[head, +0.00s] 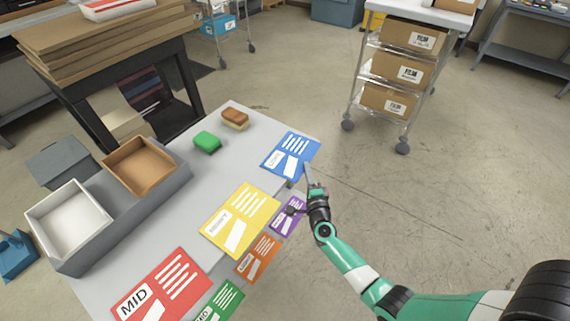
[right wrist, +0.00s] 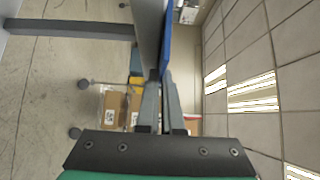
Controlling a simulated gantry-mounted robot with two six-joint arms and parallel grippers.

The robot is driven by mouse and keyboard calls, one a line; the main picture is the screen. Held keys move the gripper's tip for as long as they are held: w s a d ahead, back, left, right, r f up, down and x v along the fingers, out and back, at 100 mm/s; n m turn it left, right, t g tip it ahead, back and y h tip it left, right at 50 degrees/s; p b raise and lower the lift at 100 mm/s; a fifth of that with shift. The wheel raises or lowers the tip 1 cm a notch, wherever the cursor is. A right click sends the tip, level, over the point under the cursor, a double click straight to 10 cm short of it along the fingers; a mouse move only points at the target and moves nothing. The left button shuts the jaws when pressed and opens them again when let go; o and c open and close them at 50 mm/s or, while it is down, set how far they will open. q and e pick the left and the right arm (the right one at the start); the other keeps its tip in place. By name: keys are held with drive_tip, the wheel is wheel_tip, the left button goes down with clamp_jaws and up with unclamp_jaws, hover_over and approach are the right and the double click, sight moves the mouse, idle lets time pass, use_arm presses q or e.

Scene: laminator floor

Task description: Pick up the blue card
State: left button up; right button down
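The blue card (head: 291,154) lies flat at the far right corner of the grey table, partly past its right edge. My right gripper (head: 308,172) is at the card's overhanging lower right side, with its fingertips by the edge. In the right wrist view the card is a thin blue strip (right wrist: 167,42) seen edge-on beyond the fingertips (right wrist: 160,76). The fingers are close together at the card's edge; whether they grip it is unclear. My left gripper is out of view.
A green block (head: 207,141), a brown-topped block (head: 235,118) and a two-part tray (head: 125,215) are left.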

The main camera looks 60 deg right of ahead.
drive_tip(key=shift+r, duration=0.15)
drive_tip(key=s+r+p, duration=0.4)
drive_tip(key=r+p, duration=0.5)
drive_tip(key=p, duration=0.1)
drive_tip(key=s+a+r+p, duration=0.1)
drive_tip(key=s+r, duration=0.2)
drive_tip(key=s, duration=0.7)
drive_tip(key=shift+a+r+p, duration=0.3)
drive_tip(key=shift+r+p, duration=0.05)
drive_tip(key=shift+p, duration=0.05)
